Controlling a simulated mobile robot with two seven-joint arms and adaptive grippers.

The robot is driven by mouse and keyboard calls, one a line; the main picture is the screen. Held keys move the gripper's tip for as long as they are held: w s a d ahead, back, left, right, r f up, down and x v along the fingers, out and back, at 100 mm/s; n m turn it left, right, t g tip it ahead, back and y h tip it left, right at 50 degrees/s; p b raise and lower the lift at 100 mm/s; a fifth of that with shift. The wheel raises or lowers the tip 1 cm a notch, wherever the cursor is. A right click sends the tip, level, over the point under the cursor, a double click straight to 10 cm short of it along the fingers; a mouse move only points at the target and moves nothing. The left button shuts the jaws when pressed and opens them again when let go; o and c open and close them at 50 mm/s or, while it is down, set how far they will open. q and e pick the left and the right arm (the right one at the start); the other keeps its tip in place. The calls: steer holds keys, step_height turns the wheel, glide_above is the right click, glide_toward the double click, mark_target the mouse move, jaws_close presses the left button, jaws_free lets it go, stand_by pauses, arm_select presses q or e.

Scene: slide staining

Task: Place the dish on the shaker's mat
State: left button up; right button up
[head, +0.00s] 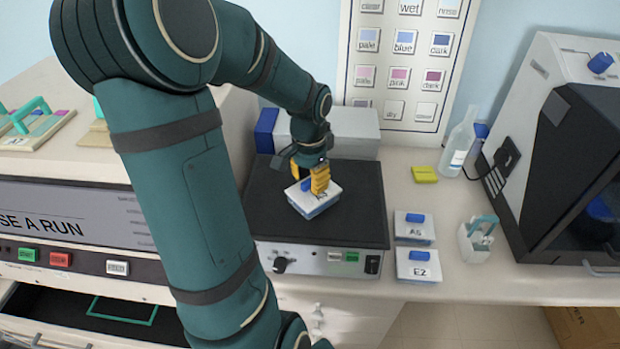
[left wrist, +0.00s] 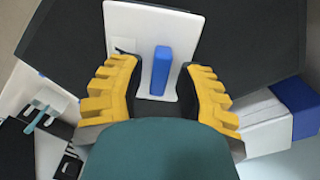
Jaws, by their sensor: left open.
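The dish (head: 314,206), a white box with a blue lid handle, is on or just over the shaker's black mat (head: 352,222); I cannot tell if it touches. It sits slightly turned to the mat's edges. My left gripper (head: 310,186) is above the dish, its yellow fingers around the blue handle. In the left wrist view the fingers (left wrist: 160,85) stand apart on both sides of the blue handle (left wrist: 161,70), with gaps. The dish's white lid (left wrist: 185,30) shows between and beyond them. The shaker (head: 315,262) has a knob and buttons on its front. My right gripper is out of view.
Two similar dishes, A5 (head: 414,232) and E2 (head: 417,270), stand right of the shaker. A small holder (head: 476,243), yellow block (head: 424,174) and bottle (head: 458,145) are further right. A dark-fronted machine (head: 570,170) stands at the right edge. A white box (head: 350,130) is behind the shaker.

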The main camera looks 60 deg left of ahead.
mark_target(309, 179)
arm_select(q)
step_height(309, 179, up, 12)
steer(key=p, duration=0.1)
steer(key=shift+a, duration=0.15)
steer(key=shift+f, duration=0.15)
stand_by(0.6)
